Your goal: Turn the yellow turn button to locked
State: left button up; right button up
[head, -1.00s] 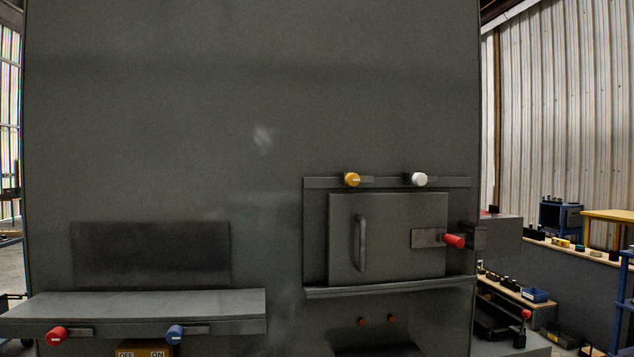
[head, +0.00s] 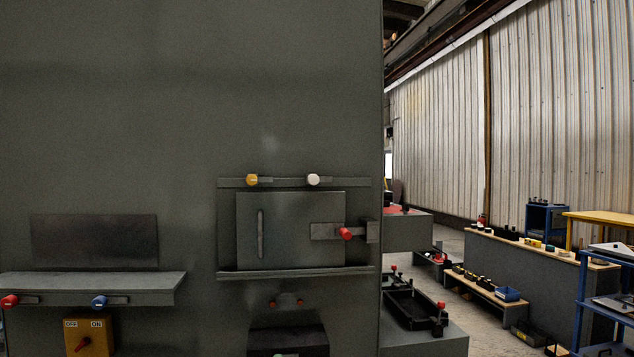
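The yellow turn button (head: 252,180) sits on the left part of a horizontal rail above a small grey door (head: 290,228) in the enclosure front. A short flat bar lies to the right of the button, along the rail. A white turn button (head: 313,180) sits to its right on the same rail. A red turn button (head: 345,233) is at the right edge of the door, which looks shut. Neither of my grippers is in view.
A shelf (head: 95,288) with red (head: 10,301) and blue (head: 99,302) knobs juts out at lower left. A yellow OFF/ON switch box (head: 88,335) is below it. Black trays (head: 415,312), benches and a blue cart (head: 605,290) stand to the right of the enclosure.

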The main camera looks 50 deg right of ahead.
aim_at(252, 180)
jog(key=z, duration=0.8)
jog(key=i, duration=0.6)
